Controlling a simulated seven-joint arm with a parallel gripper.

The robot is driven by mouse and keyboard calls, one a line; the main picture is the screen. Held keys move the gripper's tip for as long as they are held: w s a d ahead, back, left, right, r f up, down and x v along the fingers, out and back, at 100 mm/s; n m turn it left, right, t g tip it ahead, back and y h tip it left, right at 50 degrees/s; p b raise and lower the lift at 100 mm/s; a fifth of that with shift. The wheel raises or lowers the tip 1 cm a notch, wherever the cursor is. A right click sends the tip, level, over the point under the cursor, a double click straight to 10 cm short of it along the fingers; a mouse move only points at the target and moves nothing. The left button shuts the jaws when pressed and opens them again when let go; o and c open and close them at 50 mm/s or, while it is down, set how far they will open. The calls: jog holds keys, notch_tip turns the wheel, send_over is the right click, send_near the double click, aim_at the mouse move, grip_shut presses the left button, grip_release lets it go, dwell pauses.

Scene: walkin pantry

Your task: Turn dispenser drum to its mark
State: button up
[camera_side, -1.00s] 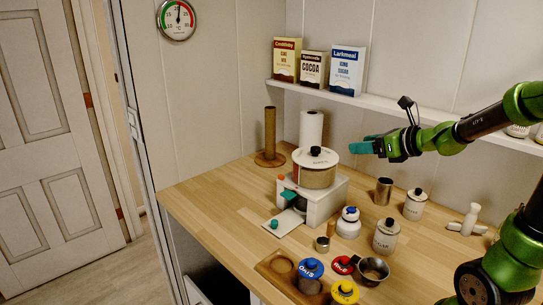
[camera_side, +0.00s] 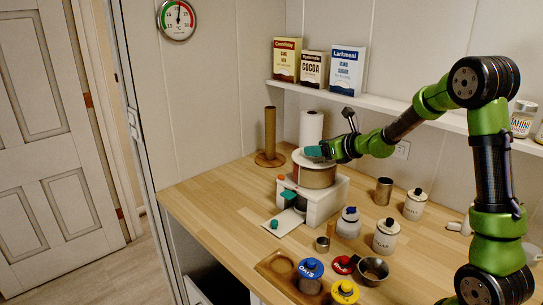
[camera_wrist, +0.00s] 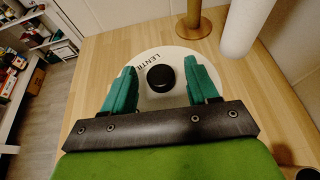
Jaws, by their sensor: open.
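The dispenser drum (camera_side: 317,174) is a round canister with a cream lid and a tan band, on a white dispenser stand (camera_side: 325,199). In the wrist view its lid (camera_wrist: 155,60) carries a black knob (camera_wrist: 161,77) and the printed word "LENTIL", partly hidden. My gripper (camera_side: 311,152) is at the drum's top in the side view. In the wrist view my gripper (camera_wrist: 161,83) is open, with its teal fingers on either side of the knob, apart from it. The side view hides the knob behind my gripper. I cannot make out the mark.
Blue and yellow lidded jars are at the front. The left counter is clear.

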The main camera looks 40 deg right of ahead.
jog(key=shift+c, duration=0.2)
grip_shut()
jog(key=shift+d+n+y, duration=0.15)
jog(key=shift+n+y, duration=0.25)
jog(key=shift+y, duration=0.1)
jog(key=n+y, duration=0.1)
jog(key=n+g+y, duration=0.1)
jog(key=n+y, duration=0.2)
jog(key=y, duration=0.1)
jog(key=shift+d+n, duration=0.3)
jog(key=shift+d, duration=0.05)
jog(key=n+g+y, duration=0.2)
jog(key=n+y, duration=0.1)
jog(key=n+g+y, duration=0.2)
jog(key=shift+w+d, duration=0.2)
jog(key=shift+w, duration=0.05)
jog(key=shift+n+y, duration=0.3)
jog(key=shift+o, duration=0.2)
grip_release()
